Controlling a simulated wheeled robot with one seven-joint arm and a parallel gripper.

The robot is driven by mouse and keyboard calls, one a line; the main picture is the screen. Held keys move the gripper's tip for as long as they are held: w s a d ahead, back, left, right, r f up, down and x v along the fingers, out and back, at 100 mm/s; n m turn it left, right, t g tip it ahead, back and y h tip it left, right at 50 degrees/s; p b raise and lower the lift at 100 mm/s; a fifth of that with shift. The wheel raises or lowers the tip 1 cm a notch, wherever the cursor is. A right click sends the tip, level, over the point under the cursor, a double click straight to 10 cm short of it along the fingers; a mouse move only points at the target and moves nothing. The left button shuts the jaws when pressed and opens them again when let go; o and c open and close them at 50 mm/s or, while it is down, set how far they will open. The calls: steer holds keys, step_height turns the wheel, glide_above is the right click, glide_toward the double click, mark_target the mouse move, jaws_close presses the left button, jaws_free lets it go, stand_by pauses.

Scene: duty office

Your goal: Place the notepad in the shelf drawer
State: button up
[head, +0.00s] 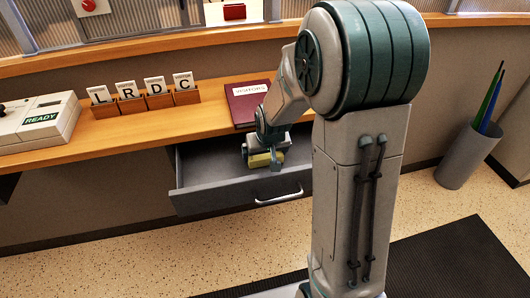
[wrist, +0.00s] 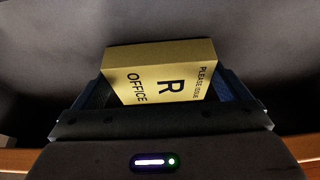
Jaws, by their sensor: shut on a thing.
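The notepad (wrist: 160,80) is a yellow block marked "PLEASE ISSUE", "R" and "OFFICE" in the wrist view. It also shows as a small yellow piece in the head view (head: 262,160). My gripper (head: 277,160) is shut on the notepad, with a finger on each side of it in the wrist view. The grey shelf drawer (head: 225,200) is pulled open under the wooden shelf. My gripper and the notepad are over or inside the open drawer. I cannot tell whether the notepad touches the drawer floor.
Above the drawer, the wooden shelf (head: 125,128) carries a dark red book (head: 245,103), letter-marked holders (head: 147,100) and a white device reading "READY" (head: 38,122). A grey bin (head: 468,158) stands on the floor at right. The drawer's left part looks empty.

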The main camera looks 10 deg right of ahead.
steer(key=shift+f, duration=0.1)
steer(key=o, duration=0.7)
steer(key=shift+s+r, duration=0.1)
steer(key=shift+r, duration=0.4)
steer(key=p+v, duration=0.1)
steer(key=v, duration=1)
steer(key=s+r+g, duration=0.2)
steer(key=s, duration=1.5)
steer(key=shift+s+a, duration=0.25)
steer(key=shift+s, duration=0.05)
steer(key=shift+r, duration=0.15)
